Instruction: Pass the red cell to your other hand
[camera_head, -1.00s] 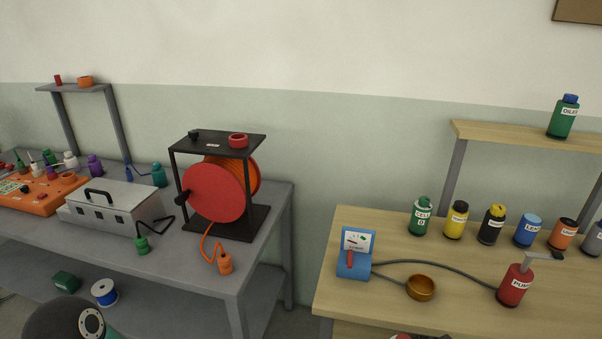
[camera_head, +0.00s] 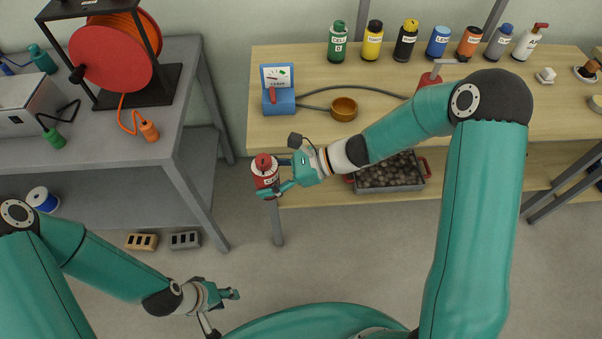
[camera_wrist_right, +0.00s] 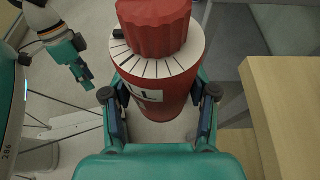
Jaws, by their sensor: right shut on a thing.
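The red cell (camera_head: 265,170) is a red bottle with a ribbed red cap and a white label. My right gripper (camera_head: 280,178) is shut on it and holds it upright in the air, off the front left corner of the wooden bench. In the right wrist view, the red cell (camera_wrist_right: 158,92) stands between the two fingers of my right gripper (camera_wrist_right: 160,112), its cap towards the camera. My left gripper (camera_head: 232,294) is empty, lower and to the left, over the floor. It also shows at upper left in the wrist view (camera_wrist_right: 82,68). Its finger opening is unclear.
The wooden bench (camera_head: 300,127) carries a blue gauge box (camera_head: 279,95), a brown bowl (camera_head: 344,108) and a row of bottles. A tray of stones (camera_head: 390,186) sits below. A grey table (camera_head: 100,150) with a cable reel stands left. The floor between is clear.

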